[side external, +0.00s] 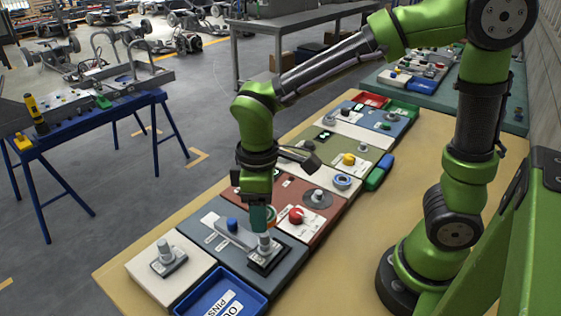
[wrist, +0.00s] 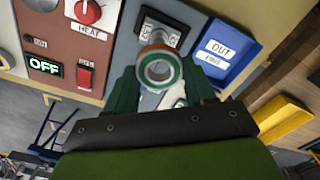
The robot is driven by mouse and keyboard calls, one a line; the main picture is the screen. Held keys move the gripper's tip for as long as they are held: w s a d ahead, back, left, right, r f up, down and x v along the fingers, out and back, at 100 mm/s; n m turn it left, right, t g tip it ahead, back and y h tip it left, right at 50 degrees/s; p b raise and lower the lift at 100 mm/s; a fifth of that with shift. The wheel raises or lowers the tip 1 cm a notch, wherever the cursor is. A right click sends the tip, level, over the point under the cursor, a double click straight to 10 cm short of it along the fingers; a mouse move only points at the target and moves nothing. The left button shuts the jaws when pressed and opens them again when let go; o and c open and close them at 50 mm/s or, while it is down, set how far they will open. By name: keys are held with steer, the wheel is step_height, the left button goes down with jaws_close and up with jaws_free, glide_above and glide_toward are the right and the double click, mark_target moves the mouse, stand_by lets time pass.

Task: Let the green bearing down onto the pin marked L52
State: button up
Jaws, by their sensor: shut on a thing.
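In the side view the bearing (side external: 270,215) shows partly, below my gripper (side external: 264,208). A grey metal pin (side external: 264,242) stands upright on a dark square base just below the bearing. In the wrist view this pin (wrist: 152,32) shows beyond the ring, with a white label beside it too small to read surely. The bearing appears above the pin, not around it; the exact gap is unclear.
A blue tray (wrist: 246,24) labelled OUT PINS lies beside the pin's panel. A blue knob (side external: 232,225) and a red HEAT knob (side external: 296,215) stand close by. Another pin (side external: 164,250) stands on a white panel (side external: 140,268). The tan tabletop (side external: 345,260) at right is clear.

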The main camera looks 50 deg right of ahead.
steer(key=shift+f, duration=3)
steer(key=o, duration=1.3)
step_height(320, 180, up, 17)
step_height(320, 180, up, 7)
